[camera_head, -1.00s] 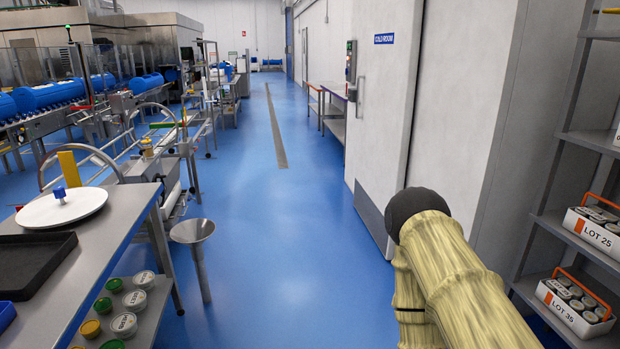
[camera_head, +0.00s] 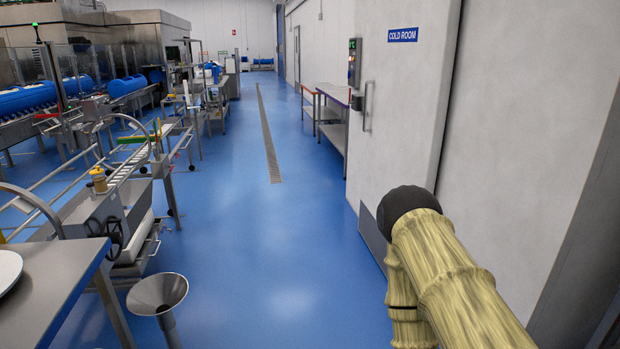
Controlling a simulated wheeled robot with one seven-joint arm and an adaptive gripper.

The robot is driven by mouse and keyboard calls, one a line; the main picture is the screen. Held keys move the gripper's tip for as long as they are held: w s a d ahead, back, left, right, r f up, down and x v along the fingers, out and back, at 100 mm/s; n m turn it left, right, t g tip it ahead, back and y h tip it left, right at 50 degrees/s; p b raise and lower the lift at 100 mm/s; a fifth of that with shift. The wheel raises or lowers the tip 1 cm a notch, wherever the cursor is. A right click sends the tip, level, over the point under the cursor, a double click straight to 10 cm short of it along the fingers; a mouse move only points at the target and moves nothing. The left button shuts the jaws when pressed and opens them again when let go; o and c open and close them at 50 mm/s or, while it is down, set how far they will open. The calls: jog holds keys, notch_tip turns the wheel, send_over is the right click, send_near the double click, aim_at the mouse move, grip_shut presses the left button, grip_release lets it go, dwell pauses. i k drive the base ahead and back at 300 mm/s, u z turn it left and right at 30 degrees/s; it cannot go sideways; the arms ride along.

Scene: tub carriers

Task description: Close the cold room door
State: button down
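The cold room door (camera_head: 400,120) is a pale panel on the right, under a blue COLD ROOM sign (camera_head: 402,35). It has a vertical metal handle (camera_head: 367,106) near its left edge and a grey kick plate (camera_head: 372,235) at the bottom. A dark line runs down its right edge; I cannot tell from here whether the door is open or shut. My arm, with a wood-like pattern and a dark rounded end, is at lower right and covers part of the door's foot. My gripper is not in view.
A control box (camera_head: 354,62) is on the wall just left of the door. A metal table (camera_head: 333,120) stands beyond it. Blue floor (camera_head: 280,235) is clear ahead. A metal funnel stand (camera_head: 158,295), a worktop (camera_head: 55,275) and conveyors line the left.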

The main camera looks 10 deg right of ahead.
aim_at(413, 44)
jog(key=i, duration=2.55)
jog(key=z, duration=1.15)
